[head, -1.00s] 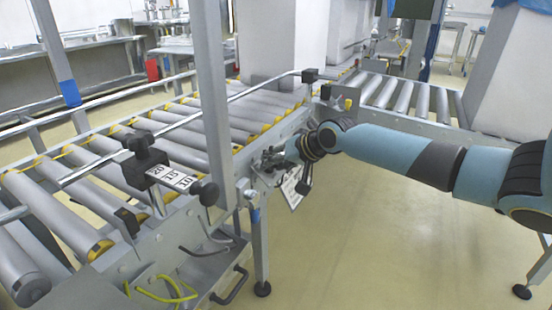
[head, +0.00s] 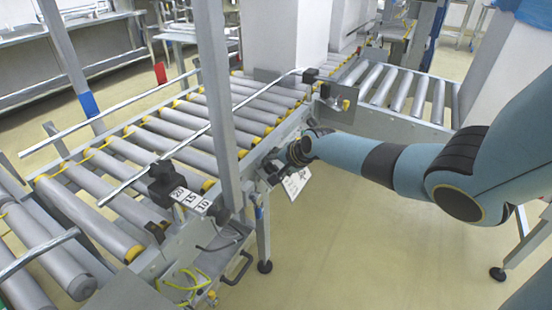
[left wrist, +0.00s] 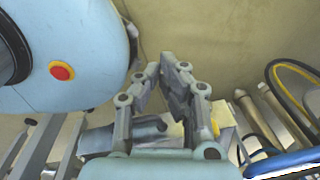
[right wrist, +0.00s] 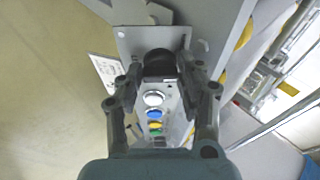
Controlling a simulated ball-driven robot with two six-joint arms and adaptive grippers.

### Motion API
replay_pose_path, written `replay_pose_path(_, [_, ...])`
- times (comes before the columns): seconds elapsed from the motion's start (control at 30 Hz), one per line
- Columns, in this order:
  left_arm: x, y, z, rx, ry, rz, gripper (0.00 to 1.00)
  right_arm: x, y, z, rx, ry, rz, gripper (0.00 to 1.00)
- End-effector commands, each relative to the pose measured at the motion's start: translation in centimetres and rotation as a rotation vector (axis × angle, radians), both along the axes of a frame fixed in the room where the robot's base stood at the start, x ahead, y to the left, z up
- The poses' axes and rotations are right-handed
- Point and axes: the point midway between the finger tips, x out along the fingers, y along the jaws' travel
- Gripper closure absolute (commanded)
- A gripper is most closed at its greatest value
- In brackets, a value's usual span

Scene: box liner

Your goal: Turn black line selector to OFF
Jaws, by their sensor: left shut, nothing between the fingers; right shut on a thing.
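The black line selector (right wrist: 158,62) is a round black knob on a grey control panel (right wrist: 128,42) in the right wrist view. My right gripper (right wrist: 158,72) is shut on it, with a finger on either side. The knob's marking cannot be read, so its setting cannot be told. In the head view my right gripper (head: 268,168) is at the conveyor's side, and its own wrist hides most of the panel. My left gripper (left wrist: 168,62) is shut and empty in the left wrist view, away from the selector.
A white label (head: 296,181) hangs near the right gripper. A roller conveyor (head: 180,122) runs alongside, with a grey post (head: 218,100) in front.

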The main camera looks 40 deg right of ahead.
Motion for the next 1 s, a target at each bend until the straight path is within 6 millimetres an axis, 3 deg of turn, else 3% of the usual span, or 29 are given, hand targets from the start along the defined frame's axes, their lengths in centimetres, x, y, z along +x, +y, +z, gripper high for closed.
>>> replay_pose_path(0.57, [0.17, -0.02, 0.55, 0.000, -0.003, 0.001, 1.00, -0.01, -0.06, -0.05, 0.025, 0.008, -0.031, 0.95])
replay_pose_path(0.6, [0.17, -0.02, 0.55, 0.000, -0.003, 0.001, 1.00, -0.01, -0.06, -0.05, 0.025, 0.008, -0.031, 0.62])
replay_pose_path(0.7, [0.17, -0.02, 0.55, 0.000, -0.003, 0.000, 1.00, -0.01, -0.06, -0.04, 0.025, 0.008, -0.031, 0.49])
replay_pose_path(0.77, [0.17, -0.02, 0.55, 0.000, -0.003, 0.000, 1.00, -0.01, -0.06, -0.03, 0.024, 0.008, -0.030, 0.41])
replay_pose_path(1.0, [0.10, 0.07, 0.55, 0.001, -0.002, 0.000, 1.00, 0.05, -0.04, 0.02, 0.024, 0.006, -0.030, 0.40])
